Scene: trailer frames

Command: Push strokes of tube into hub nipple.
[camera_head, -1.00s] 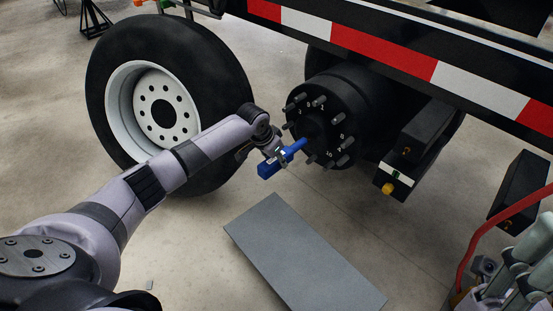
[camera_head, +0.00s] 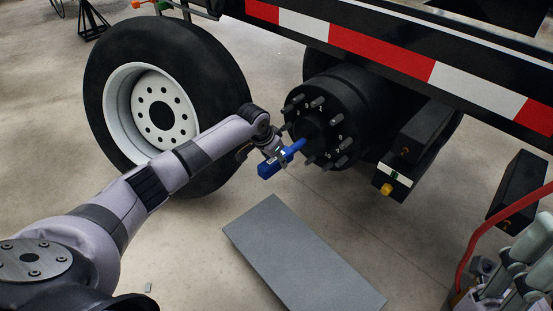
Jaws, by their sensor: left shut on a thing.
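The black wheel hub (camera_head: 328,115) with a ring of studs sits under the trailer frame. A blue tube-like tool (camera_head: 268,169) points up and right, with its narrow end at the middle of the hub face. My left gripper (camera_head: 279,158) is shut on the blue tool, just in front of the hub. The tool's tip meets or nearly meets the hub centre; I cannot tell whether it touches. The nipple itself is too small or hidden to make out.
A wheel with a white rim (camera_head: 152,110) stands left of the hub, behind my left arm. A grey plate (camera_head: 300,255) lies on the floor below. The red-and-white striped trailer rail (camera_head: 400,60) runs above. A red hose (camera_head: 490,232) hangs at the right.

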